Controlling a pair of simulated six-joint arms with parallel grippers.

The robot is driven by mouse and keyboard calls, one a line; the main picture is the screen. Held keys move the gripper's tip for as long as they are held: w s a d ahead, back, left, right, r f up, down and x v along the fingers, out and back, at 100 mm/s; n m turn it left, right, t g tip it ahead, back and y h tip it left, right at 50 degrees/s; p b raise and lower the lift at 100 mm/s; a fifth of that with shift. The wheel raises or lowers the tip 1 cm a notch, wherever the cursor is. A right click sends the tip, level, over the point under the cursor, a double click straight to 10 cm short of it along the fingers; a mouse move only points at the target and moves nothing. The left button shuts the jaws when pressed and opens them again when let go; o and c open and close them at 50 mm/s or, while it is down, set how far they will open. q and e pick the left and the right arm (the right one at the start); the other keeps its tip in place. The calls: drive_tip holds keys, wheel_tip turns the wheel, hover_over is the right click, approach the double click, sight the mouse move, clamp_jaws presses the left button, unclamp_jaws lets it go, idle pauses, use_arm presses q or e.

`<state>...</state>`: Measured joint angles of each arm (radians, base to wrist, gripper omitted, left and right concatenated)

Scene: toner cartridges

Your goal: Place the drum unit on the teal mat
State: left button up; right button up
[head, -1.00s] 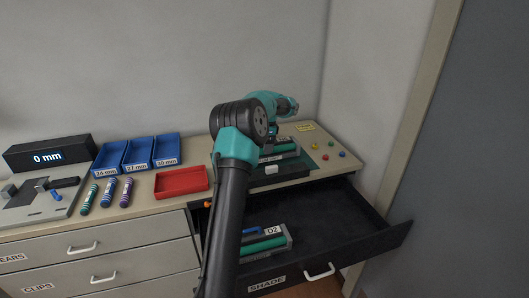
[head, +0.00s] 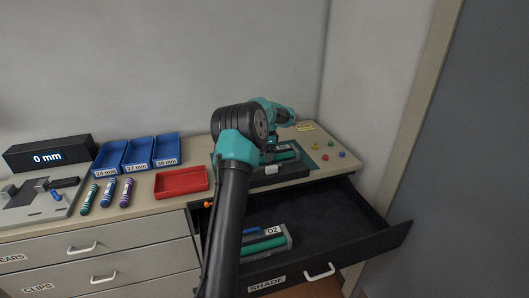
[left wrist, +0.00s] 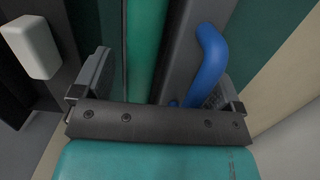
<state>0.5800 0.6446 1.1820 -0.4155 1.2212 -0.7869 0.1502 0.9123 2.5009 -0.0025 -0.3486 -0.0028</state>
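The drum unit (head: 286,155) has a green roller, grey sides and a white label, and is partly hidden by my arm in the head view. In the left wrist view its roller (left wrist: 147,45) runs between the fingers, with a blue handle (left wrist: 211,55) at the right. My left gripper (left wrist: 155,90) spans the unit from above, one finger at each side, and appears shut on it. The teal mat (head: 310,161) lies around the unit, showing dark teal at the right in the wrist view (left wrist: 268,35). Whether the unit touches the mat is unclear. My right gripper is not in view.
A dark block with a white handle (head: 271,170) stands at the mat's near side. The open drawer (head: 335,218) below holds another green-roller unit labelled D2 (head: 264,243). A red tray (head: 181,180) is to the left; small coloured pieces (head: 325,157) lie to the right.

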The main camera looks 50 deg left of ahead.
use_arm(q)
drive_tip(key=shift+o, duration=0.6)
wheel_tip(320, 180, up, 12)
drive_tip(key=w, duration=0.1)
drive_tip(key=shift+w+d, duration=0.15)
drive_tip(key=shift+d, duration=0.1)
drive_tip(key=shift+r, duration=0.1)
